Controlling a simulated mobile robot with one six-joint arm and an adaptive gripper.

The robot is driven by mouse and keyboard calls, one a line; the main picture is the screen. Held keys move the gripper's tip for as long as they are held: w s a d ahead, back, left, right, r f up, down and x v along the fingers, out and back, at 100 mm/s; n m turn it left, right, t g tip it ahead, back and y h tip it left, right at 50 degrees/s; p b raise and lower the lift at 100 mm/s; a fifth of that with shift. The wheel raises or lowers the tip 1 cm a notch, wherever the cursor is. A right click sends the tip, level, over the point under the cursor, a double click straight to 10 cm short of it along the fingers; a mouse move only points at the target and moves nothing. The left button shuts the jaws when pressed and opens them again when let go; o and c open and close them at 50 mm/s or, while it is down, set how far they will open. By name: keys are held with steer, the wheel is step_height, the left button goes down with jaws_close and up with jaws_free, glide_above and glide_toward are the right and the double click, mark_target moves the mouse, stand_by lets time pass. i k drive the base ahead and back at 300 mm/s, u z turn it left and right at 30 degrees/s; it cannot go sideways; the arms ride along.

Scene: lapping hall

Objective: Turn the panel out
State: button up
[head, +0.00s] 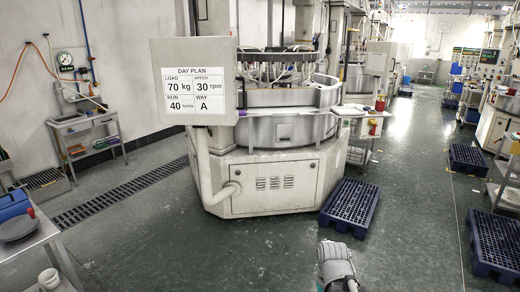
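The panel (166,100) is a pale grey, flat box at the upper left of the lapping machine (262,188), in the head view. The side facing me bears a white "DAY PLAN" sheet (197,91): load 70 kg, speed 30 rpm, run 40 turns, way A. The panel hangs in front of the machine's left side, above a white pipe-like column (201,155), and hides part of the machine. A part of my arm shows at the bottom centre, well apart from the panel. My gripper's fingers are not in view.
A blue pallet (350,207) lies at the machine's right, another (494,245) at the far right. A bench (30,240) stands at lower left, a sink stand (88,135) behind it. A floor grating (120,188) runs along the left. The floor before the machine is clear.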

mark_target(196, 79)
steer(key=u, duration=0.25)
steer(key=i, duration=1.5)
steer(key=u, duration=0.25)
